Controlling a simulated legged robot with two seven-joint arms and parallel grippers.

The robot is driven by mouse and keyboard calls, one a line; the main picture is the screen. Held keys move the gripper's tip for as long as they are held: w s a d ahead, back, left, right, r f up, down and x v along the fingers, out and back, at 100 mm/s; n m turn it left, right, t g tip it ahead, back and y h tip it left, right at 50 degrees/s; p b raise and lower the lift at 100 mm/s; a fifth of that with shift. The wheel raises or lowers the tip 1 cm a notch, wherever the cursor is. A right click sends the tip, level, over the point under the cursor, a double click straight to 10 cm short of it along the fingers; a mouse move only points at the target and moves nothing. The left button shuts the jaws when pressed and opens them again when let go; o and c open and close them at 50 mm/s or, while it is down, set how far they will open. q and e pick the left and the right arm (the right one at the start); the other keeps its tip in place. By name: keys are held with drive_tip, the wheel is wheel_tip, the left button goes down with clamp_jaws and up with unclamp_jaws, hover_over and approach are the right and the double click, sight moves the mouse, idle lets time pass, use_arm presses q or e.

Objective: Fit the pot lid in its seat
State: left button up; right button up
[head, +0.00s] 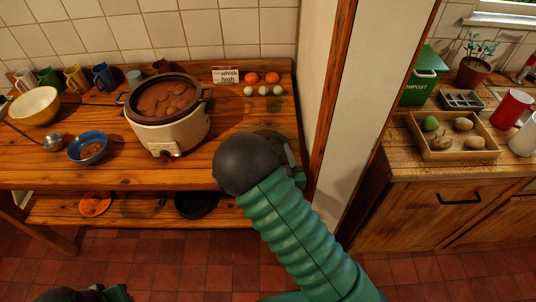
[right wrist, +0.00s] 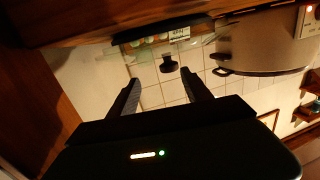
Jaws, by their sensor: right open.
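The pot (head: 180,134) is a cream slow cooker, open on top, with brown food inside. It stands on the wooden counter and also shows upside down in the right wrist view (right wrist: 262,48). The pot lid appears there as a clear glass disc with a black knob (right wrist: 168,64), on the counter near the card. In the head view my right arm hides the lid. My right gripper (right wrist: 161,77) is open and empty, its fingers pointing toward the knob, which is apart from them. In the head view it is mostly behind my wrist. A dark part of my left arm shows at the bottom left; its jaws are unclear.
Behind the lid area are a small card (head: 226,75), oranges (head: 262,78) and pale eggs (head: 264,90). Left of the pot are a blue bowl (head: 88,147), a yellow bowl (head: 36,106) and mugs. A wall panel (head: 328,90) bounds the counter's right end.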

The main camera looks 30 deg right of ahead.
sight(265, 133)
drive_tip(key=shift+w+a+f+b, duration=0.35)
drive_tip(key=shift+a+b, duration=0.05)
drive_tip(key=shift+b, duration=0.5)
drive_tip(key=shift+w+a+r+p, duration=0.2)
drive_tip(key=shift+w+r+p, duration=0.2)
drive_tip(key=shift+w+r, duration=0.5)
drive_tip(key=x, duration=0.4)
drive_tip(key=d+x, duration=0.1)
drive_tip(key=x, duration=0.1)
drive_tip(key=shift+w+d+f+p, duration=0.2)
drive_tip(key=shift+f+p, duration=0.1)
drive_tip(key=shift+f, duration=0.1)
drive_tip(key=shift+w+a, duration=0.1)
drive_tip(key=shift+a, duration=0.05)
drive_tip(key=shift+a+r, duration=0.2)
drive_tip(key=shift+a, duration=0.3)
drive_tip(key=shift+c, duration=0.5)
drive_tip(key=shift+a, duration=0.15)
drive_tip(key=shift+c, duration=2.4)
drive_tip(key=shift+d+f, duration=0.1)
drive_tip(key=shift+d, duration=0.3)
clamp_jaws()
use_arm(q)
drive_tip(key=shift+s+a+f, duration=0.1)
drive_tip(key=shift+a+f, duration=0.25)
drive_tip(key=shift+f, duration=0.25)
drive_tip(key=shift+a+f, duration=0.35)
drive_tip(key=shift+f, duration=0.2)
